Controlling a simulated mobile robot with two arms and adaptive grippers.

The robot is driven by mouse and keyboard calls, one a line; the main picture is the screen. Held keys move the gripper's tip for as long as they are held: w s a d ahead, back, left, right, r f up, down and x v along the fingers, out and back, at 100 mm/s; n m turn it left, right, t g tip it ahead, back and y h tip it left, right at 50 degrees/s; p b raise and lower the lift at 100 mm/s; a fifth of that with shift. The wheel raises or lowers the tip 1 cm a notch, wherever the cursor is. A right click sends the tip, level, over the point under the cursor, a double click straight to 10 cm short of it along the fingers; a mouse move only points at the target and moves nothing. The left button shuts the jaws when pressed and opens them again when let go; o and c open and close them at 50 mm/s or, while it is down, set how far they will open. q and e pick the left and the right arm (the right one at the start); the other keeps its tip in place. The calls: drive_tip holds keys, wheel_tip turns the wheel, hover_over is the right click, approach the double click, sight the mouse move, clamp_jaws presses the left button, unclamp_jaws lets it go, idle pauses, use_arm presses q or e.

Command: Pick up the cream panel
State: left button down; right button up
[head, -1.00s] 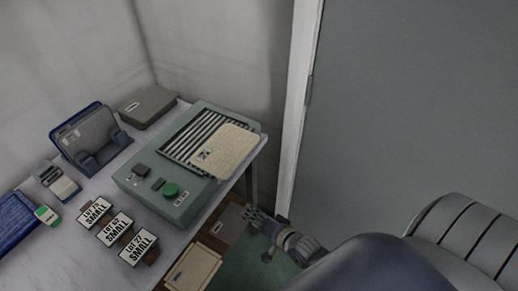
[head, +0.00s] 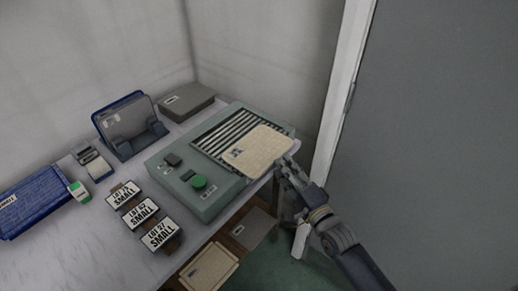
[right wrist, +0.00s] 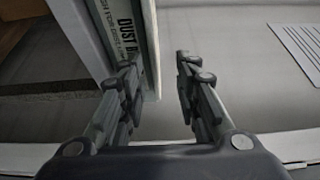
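A cream panel (head: 258,150) with a small dark label lies on the slatted top of the grey-green machine (head: 205,205), its right corner near the table's right end. My right gripper (head: 288,170) is just right of and slightly below that corner in the head view; contact cannot be told. In the right wrist view its fingers (right wrist: 157,75) are apart, with nothing clearly held. A pale edge and a strip printed "DUST" (right wrist: 128,35) show by the left finger. Another cream panel (head: 208,270) lies lower, below the table edge. My left gripper is out of view.
Three "SMALL" lot cards (head: 142,212) stand on the table left of the machine. A grey panel in a blue-backed holder (head: 128,122), a grey box (head: 186,100) and a blue tray (head: 38,203) are farther left and back. A grey door (head: 440,130) is at right.

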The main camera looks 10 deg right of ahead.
sight(258, 150)
drive_tip(key=shift+f+p+x, duration=0.15)
drive_tip(key=shift+f+x, duration=0.05)
drive_tip(key=shift+x, duration=1.15)
drive_tip(key=shift+f+p+x, duration=0.15)
drive_tip(key=shift+f+x, duration=0.1)
drive_tip(key=shift+x, duration=1.05)
drive_tip(key=shift+d, duration=0.1)
clamp_jaws()
